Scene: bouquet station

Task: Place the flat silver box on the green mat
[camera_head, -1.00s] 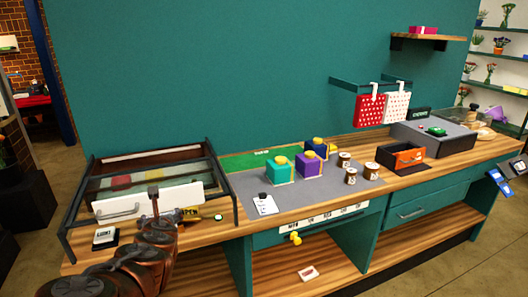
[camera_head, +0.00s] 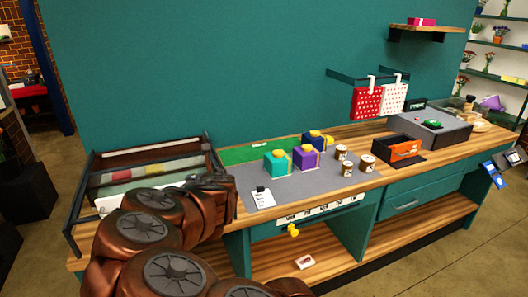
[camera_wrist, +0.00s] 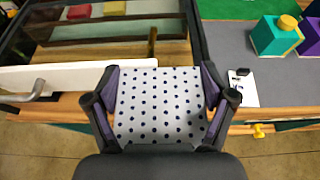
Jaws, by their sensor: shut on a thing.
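My gripper (camera_wrist: 161,92) is shut on a flat silver-grey box (camera_wrist: 160,122) with dark blue dots, its two fingers pressing the left and right sides. The box is held above the wooden counter's front edge, by the glass-topped case. In the head view my arm hides the gripper and the box. The green mat (camera_head: 243,155) lies at the back of the counter against the teal wall, behind the grey work surface. Part of it shows at the top of the wrist view (camera_wrist: 232,9).
The glass-topped case (camera_head: 150,170) stands left. A white card (camera_head: 262,197) lies on the grey surface.

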